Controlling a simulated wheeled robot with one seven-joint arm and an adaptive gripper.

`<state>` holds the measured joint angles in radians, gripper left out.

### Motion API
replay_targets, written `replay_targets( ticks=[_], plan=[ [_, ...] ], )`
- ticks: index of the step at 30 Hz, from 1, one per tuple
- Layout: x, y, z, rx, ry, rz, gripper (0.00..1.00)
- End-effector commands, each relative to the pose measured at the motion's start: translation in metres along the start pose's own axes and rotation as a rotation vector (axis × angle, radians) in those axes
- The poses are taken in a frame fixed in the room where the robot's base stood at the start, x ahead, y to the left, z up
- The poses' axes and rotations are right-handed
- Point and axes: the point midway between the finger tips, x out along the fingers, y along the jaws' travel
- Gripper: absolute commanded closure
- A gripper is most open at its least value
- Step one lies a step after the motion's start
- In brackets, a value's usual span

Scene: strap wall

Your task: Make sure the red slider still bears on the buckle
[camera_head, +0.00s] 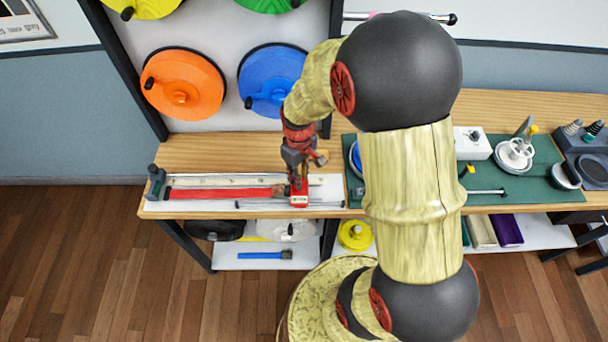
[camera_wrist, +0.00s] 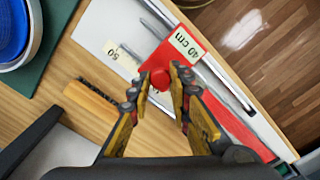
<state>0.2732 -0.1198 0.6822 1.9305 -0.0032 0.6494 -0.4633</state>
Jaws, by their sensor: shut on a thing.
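The red slider (camera_head: 299,198) stands at the right end of the red strip (camera_head: 225,193) on the white measuring board. In the wrist view my gripper (camera_wrist: 161,82) is shut on the knob, with a fingertip on each side. I cannot pick out the buckle for sure, nor tell whether the slider touches it.
A dark post (camera_head: 155,182) stands at the board's left end. A wooden-handled brush (camera_wrist: 92,100) lies beside the board. A green mat (camera_head: 520,175) with parts lies to the right. Orange (camera_head: 184,84) and blue (camera_head: 270,78) reels hang on the wall behind.

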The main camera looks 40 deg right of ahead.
Motion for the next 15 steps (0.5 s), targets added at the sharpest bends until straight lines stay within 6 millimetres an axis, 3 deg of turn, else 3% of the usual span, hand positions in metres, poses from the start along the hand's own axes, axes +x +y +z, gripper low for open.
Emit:
replay_targets(
  ticks=[7, 8, 15],
  plan=[
    [-0.0002, -0.0026, -0.0024, 0.002, 0.003, -0.002, 1.0],
    [-0.0002, -0.0026, -0.0025, 0.002, 0.003, -0.002, 0.79],
    [-0.0002, -0.0022, -0.0021, 0.002, 0.002, -0.002, 0.66]
  ],
)
